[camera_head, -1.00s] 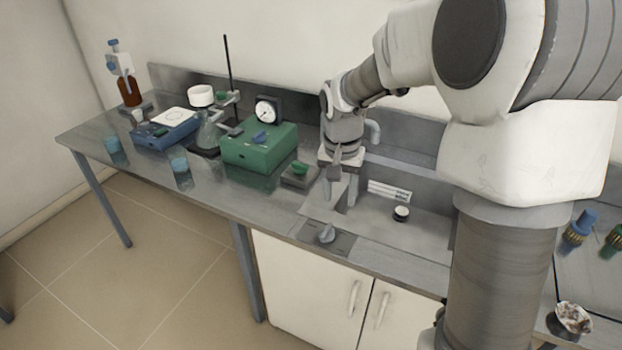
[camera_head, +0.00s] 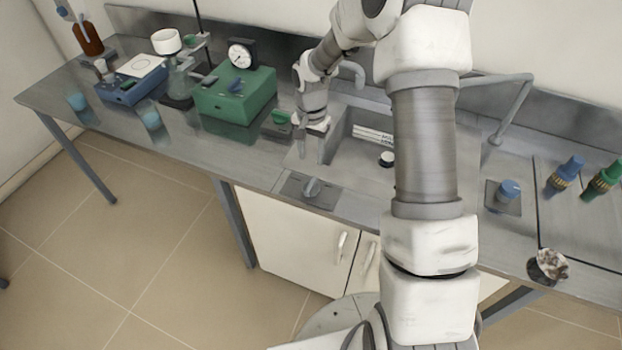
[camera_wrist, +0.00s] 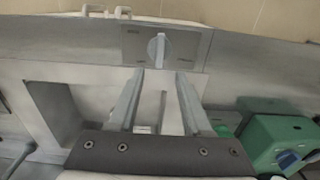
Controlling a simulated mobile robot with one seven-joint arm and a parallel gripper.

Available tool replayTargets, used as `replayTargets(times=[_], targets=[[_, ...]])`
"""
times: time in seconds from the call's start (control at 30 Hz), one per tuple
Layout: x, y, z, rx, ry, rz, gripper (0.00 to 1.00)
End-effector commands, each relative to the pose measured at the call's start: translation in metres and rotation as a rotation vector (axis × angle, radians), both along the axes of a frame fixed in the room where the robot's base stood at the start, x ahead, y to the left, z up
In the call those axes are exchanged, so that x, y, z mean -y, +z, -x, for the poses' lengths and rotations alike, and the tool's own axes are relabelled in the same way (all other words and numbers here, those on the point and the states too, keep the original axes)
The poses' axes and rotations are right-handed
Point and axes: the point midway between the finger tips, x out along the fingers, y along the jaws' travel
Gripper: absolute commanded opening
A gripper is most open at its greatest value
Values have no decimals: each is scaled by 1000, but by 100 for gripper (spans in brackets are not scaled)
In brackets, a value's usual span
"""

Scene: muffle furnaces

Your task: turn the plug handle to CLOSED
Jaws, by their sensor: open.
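The plug handle (camera_head: 312,188) is a light grey knob on a dark square plate (camera_head: 292,190) at the front edge of the bench. In the wrist view the handle (camera_wrist: 158,48) stands upright in the picture on its plate (camera_wrist: 186,42). Small markings lie left and right of it, too small to read. My gripper (camera_head: 313,152) is open and empty above the bench, behind the handle. In the wrist view the fingertips of my gripper (camera_wrist: 162,76) point towards the handle and appear apart from it.
A sink basin (camera_head: 340,140) lies right of my gripper, with a round white-topped piece (camera_head: 386,159) in it. A green knob (camera_head: 281,118) and a green box (camera_head: 235,100) stand to the left. A blue knob (camera_head: 508,188) sits further right. The bench around the handle is clear.

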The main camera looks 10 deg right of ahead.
Motion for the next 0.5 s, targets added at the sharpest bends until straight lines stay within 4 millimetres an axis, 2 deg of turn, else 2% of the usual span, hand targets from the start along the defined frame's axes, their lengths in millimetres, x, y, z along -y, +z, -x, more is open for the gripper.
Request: replayTargets(times=[0.2, 0.5], targets=[[0, -47, 1, -5, 0, 0, 49], [0, -95, 1, -3, 0, 0, 49]])
